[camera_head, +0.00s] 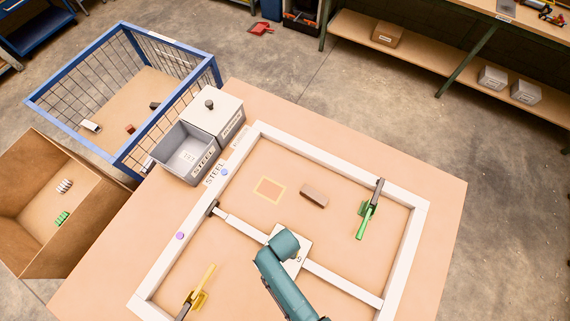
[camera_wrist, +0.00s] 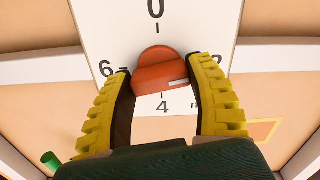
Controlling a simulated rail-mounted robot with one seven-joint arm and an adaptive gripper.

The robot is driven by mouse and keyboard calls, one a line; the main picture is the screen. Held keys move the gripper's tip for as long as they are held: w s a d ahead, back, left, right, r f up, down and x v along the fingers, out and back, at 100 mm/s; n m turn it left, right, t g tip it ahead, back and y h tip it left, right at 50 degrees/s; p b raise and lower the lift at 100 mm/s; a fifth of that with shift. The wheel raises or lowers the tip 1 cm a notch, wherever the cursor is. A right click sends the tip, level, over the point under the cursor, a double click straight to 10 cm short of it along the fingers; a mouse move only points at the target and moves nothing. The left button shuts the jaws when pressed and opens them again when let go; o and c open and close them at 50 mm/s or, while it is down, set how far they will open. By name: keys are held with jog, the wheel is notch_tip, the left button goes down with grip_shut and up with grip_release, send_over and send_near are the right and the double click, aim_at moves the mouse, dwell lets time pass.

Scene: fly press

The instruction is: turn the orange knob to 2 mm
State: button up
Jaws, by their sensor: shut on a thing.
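The orange knob (camera_wrist: 158,72) sits on a white dial plate (camera_wrist: 110,25) in the wrist view. The plate reads 0 at the top, 2 at the right, 4 at the bottom and 6 at the left. A white mark on the knob lies on its right side, roughly toward the 2; the exact reading cannot be told. My gripper (camera_wrist: 161,76) has its yellow fingers shut on the knob, one at each side. In the head view the plate (camera_head: 302,243) is on the frame's crossbar, and my arm hides the knob and gripper.
A white frame (camera_head: 417,245) surrounds the plate on the table. A green-handled clamp (camera_head: 366,215), a yellow-handled clamp (camera_head: 199,294) and a brown block (camera_head: 314,197) are inside it.

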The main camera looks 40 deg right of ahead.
jog(key=shift+m, duration=1.1)
jog(key=o, duration=1.2)
jog(key=shift+r, duration=0.1)
notch_tip(320, 180, up, 12)
